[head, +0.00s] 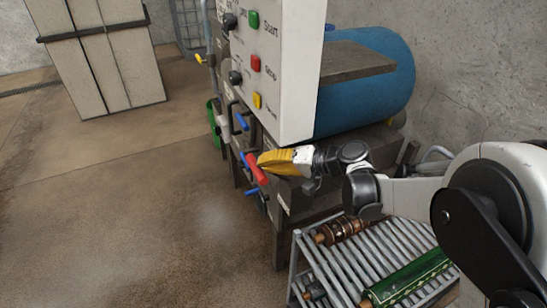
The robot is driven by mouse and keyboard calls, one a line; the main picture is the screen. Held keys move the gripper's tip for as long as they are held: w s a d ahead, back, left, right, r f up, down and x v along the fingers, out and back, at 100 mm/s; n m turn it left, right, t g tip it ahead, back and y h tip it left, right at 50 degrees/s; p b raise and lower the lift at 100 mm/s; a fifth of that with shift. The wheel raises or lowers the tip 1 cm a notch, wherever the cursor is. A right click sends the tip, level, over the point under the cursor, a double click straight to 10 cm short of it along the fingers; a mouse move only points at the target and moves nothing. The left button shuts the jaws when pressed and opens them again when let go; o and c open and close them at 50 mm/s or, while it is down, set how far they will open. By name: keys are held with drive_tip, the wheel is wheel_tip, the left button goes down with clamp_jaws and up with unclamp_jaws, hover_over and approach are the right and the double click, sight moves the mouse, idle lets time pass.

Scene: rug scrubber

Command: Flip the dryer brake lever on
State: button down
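Several coloured lever handles stick out from the left side of the machine in the head view. A red lever handle (256,170) is angled down and right, right at the tip of my gripper. A blue lever handle (242,121) is above it, and another blue lever handle (251,192) is below it. No readable label shows which one is the dryer brake lever. My gripper (266,163), with yellow fingers, points left at the red handle. I cannot tell whether it touches the handle, and its finger gap is not visible from this side.
A white control panel (290,75) with start and other buttons hangs just above my gripper. A blue drum (385,70) lies behind it. The floor at left (130,220) is clear.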

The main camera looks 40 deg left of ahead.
drive_tip(key=shift+s+f, duration=0.15)
drive_tip(key=shift+f, duration=0.05)
idle(0.3)
drive_tip(key=v, duration=1.2)
drive_tip(key=shift+r, duration=0.1)
